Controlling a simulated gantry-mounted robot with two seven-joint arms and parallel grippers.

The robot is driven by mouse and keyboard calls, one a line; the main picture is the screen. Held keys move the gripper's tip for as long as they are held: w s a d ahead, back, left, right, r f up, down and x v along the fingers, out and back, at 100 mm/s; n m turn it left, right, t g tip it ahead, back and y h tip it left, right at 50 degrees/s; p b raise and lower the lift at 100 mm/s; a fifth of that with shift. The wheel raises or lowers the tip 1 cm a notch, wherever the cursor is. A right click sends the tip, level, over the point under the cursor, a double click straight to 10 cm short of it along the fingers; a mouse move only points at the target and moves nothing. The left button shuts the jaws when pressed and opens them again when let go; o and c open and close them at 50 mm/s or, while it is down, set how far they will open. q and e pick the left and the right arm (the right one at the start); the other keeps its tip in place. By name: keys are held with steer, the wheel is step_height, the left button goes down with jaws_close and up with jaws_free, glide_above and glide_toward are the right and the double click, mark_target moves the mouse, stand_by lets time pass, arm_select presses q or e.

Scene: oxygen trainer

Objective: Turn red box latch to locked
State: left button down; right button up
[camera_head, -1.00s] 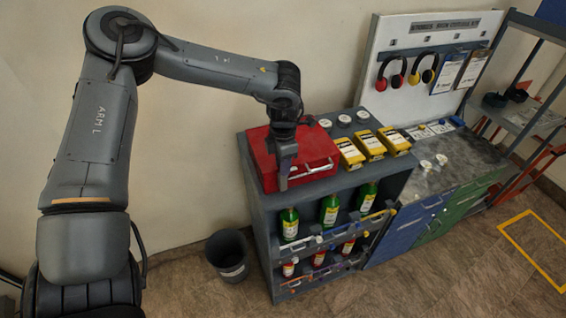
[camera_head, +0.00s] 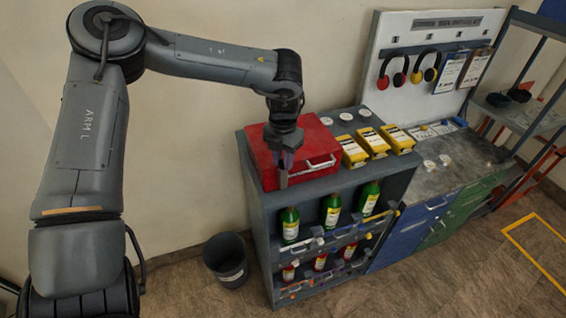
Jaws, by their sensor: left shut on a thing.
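The red box (camera_head: 318,143) sits on top of the grey shelf unit (camera_head: 256,215), at its left end. A pale handle shows on its front face, to the right of my gripper. My left gripper (camera_head: 283,178) points down in front of the box's front face, near its left part. Its jaws are shut on a small part there, which the fingers hide. The latch cannot be made out, so its position cannot be told. My right gripper is not in view.
Several yellow boxes (camera_head: 376,143) and white round lids (camera_head: 346,116) stand right of the red box. Green bottles (camera_head: 333,210) and red bottles (camera_head: 319,262) fill the shelves below. A dark bin (camera_head: 228,262) stands on the floor at left. A workbench (camera_head: 450,160) adjoins at right.

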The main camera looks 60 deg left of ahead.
arm_select(q)
steer(key=n+b, duration=0.2)
steer(key=n, duration=0.3)
steer(key=shift+n, duration=0.4)
steer(key=n+b, duration=0.1)
steer(key=n, duration=0.2)
steer(key=shift+n, duration=0.3)
steer(key=shift+n+b, duration=0.3)
steer(key=shift+n, duration=0.3)
steer(key=shift+r, duration=0.1)
steer(key=c, duration=0.9)
jaws_free()
